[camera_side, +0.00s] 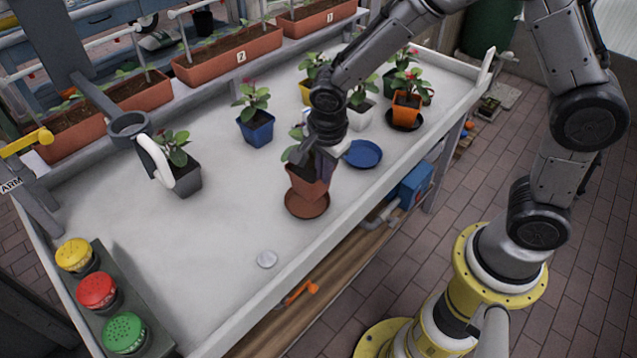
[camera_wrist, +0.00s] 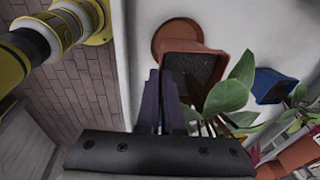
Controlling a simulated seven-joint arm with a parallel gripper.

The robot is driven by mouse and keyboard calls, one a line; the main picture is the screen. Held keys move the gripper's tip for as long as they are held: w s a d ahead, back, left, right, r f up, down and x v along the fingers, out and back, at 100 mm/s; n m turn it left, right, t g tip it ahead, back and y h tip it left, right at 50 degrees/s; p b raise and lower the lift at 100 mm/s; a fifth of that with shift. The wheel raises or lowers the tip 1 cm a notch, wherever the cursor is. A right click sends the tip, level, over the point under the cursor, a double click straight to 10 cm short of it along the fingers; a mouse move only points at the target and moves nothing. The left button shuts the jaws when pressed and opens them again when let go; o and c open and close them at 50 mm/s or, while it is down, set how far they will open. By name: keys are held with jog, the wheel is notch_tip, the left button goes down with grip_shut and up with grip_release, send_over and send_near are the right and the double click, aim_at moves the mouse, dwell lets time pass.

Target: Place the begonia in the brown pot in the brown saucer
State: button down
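The begonia in the brown pot (camera_side: 306,187) is over the brown saucer (camera_side: 308,208) near the table's front edge. The pot looks slightly tilted, and I cannot tell whether its base touches the saucer. My gripper (camera_side: 322,163) is at the pot's right side and hides part of the plant. In the wrist view my gripper's dark fingers (camera_wrist: 161,75) are close together at the edge of the brown pot (camera_wrist: 190,67), apparently pinching its wall. The saucer (camera_wrist: 168,30) shows past the pot there, and leaves spread to the right.
An empty blue saucer (camera_side: 362,154) lies just right of the pot. A blue pot (camera_side: 257,130), a black pot (camera_side: 184,182), a white pot (camera_side: 360,114) and an orange pot (camera_side: 406,106) hold plants. The table's left front is mostly clear, with coloured buttons (camera_side: 98,291) at its end.

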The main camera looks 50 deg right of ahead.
aim_at(319, 195)
jog(key=shift+w+a+f, duration=0.1)
jog(key=shift+w+f, duration=0.35)
jog(key=shift+f, duration=0.05)
jog(key=shift+w+f, duration=0.2)
jog(key=shift+f, duration=1.5)
jog(key=shift+f, duration=0.55)
jog(key=c, duration=1.1)
grip_release()
jog(key=shift+f, duration=0.1)
jog(key=shift+r, duration=0.6)
jog(key=r, duration=0.4)
jog(key=s+a+r, duration=0.1)
jog(key=r, duration=0.3)
jog(key=s+r, duration=0.1)
jog(key=r, duration=0.3)
jog(key=shift+a, duration=0.15)
